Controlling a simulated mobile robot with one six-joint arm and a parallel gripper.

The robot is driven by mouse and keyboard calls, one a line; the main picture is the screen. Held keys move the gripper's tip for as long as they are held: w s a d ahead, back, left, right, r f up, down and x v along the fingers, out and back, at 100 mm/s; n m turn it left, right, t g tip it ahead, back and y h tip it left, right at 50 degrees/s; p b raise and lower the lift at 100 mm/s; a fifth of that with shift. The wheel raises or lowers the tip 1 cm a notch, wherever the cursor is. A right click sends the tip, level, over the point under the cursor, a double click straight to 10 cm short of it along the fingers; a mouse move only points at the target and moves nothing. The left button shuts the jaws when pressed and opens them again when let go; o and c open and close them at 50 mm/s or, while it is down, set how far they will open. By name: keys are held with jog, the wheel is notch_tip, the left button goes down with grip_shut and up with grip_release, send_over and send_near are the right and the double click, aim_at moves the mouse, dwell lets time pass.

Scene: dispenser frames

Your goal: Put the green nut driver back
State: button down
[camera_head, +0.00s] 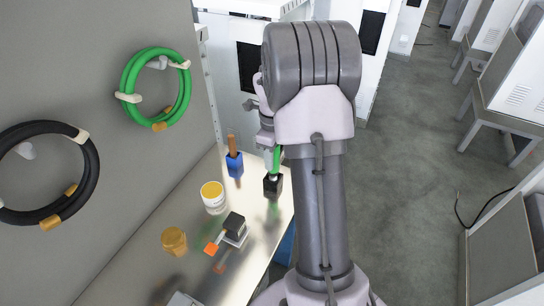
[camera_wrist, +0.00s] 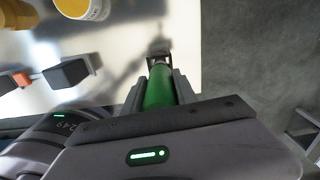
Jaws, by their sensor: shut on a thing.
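The green nut driver (camera_wrist: 160,88) is between the two jaws of my gripper (camera_wrist: 159,80) in the wrist view, gripped by its green handle. In the head view a strip of its green handle (camera_head: 277,158) shows beside my arm, upright above a small black holder (camera_head: 273,186). The holder (camera_wrist: 159,48) also shows just past the driver's far end in the wrist view. The driver's lower end meets or nearly meets the holder; I cannot tell whether it is inside. My arm hides most of my gripper in the head view.
A blue holder with a brown-handled tool (camera_head: 234,162) stands left of the black holder. A yellow-topped white tub (camera_head: 213,198), an amber jar (camera_head: 174,241) and a black-and-orange item (camera_head: 232,229) stand nearer on the shiny table. A grey wall with hanging coils (camera_head: 157,88) bounds the left.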

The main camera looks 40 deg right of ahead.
jog(key=shift+f+b, duration=0.6)
jog(key=shift+f, duration=0.15)
jog(key=c, duration=0.9)
grip_release()
jog(key=shift+r, duration=0.1)
notch_tip(320, 180, up, 17)
jog(key=p, duration=0.6)
jog(key=shift+r+p, duration=0.2)
jog(key=shift+p, duration=0.15)
jog(key=s+a+r+n+t+b, duration=0.1)
jog(key=a+r+n, duration=0.25)
jog(key=a, duration=0.25)
jog(key=s+a+r+n+t, duration=0.1)
jog(key=a+r+n, duration=0.1)
jog(key=a+n, duration=0.25)
jog(key=s+a+n+t, duration=0.1)
jog(key=s+a+n, duration=0.4)
jog(key=a+n, duration=0.1)
jog(key=s+a+n+t+y+b, duration=0.1)
jog(key=s+a+n, duration=0.4)
jog(key=a+n, duration=0.1)
jog(key=s+a+n+t+y+b, duration=0.1)
jog(key=s+a+n, duration=0.5)
jog(key=a, duration=0.1)
jog(key=shift+a+f+t, duration=0.3)
jog(key=shift+a+t, duration=0.1)
